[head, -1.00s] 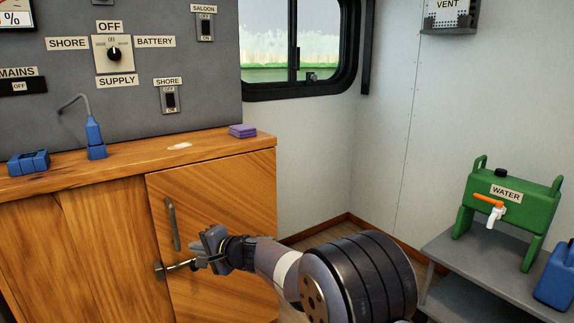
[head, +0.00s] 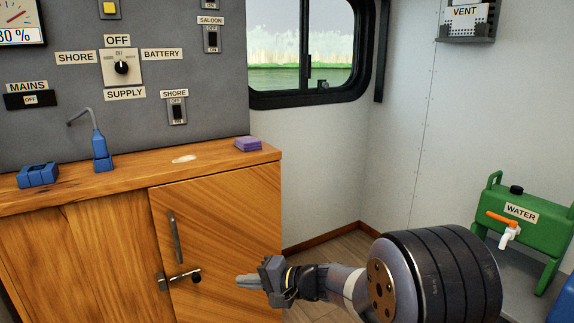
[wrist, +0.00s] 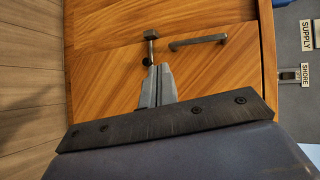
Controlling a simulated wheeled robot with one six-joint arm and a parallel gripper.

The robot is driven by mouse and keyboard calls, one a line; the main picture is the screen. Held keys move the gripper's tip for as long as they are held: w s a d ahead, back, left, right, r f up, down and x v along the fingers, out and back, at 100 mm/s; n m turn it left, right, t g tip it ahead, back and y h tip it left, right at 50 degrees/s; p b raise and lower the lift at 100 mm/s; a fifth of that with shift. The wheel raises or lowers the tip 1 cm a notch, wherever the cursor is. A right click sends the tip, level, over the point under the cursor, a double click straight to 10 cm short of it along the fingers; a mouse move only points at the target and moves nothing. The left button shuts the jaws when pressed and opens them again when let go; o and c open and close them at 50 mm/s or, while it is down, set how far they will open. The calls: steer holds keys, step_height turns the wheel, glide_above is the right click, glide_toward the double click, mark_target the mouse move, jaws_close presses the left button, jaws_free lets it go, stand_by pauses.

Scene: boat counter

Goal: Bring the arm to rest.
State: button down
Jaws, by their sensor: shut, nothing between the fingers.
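My gripper (head: 240,281) is in front of the wooden cabinet door (head: 225,225), to the right of the door's latch (head: 180,279). Its fingers are together with nothing between them. In the wrist view, my gripper (wrist: 161,68) points at the door and the latch (wrist: 150,45) shows just beyond the fingertips. In the head view a gap shows between fingertips and latch. My arm reaches in from the lower right, its dark, ribbed part (head: 440,275) nearest the camera.
A vertical handle (head: 175,236) is on the door. The counter (head: 125,187) holds a blue plug, a blue block and a purple sponge (head: 247,144). A green water container (head: 530,225) stands on a shelf at the right. Floor shows between cabinet and shelf.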

steer(key=p+v, duration=0.1)
steer(key=v, duration=0.7)
steer(key=shift+s+d+r, duration=0.1)
steer(key=shift+s+d, duration=0.1)
steer(key=shift+d, duration=0.05)
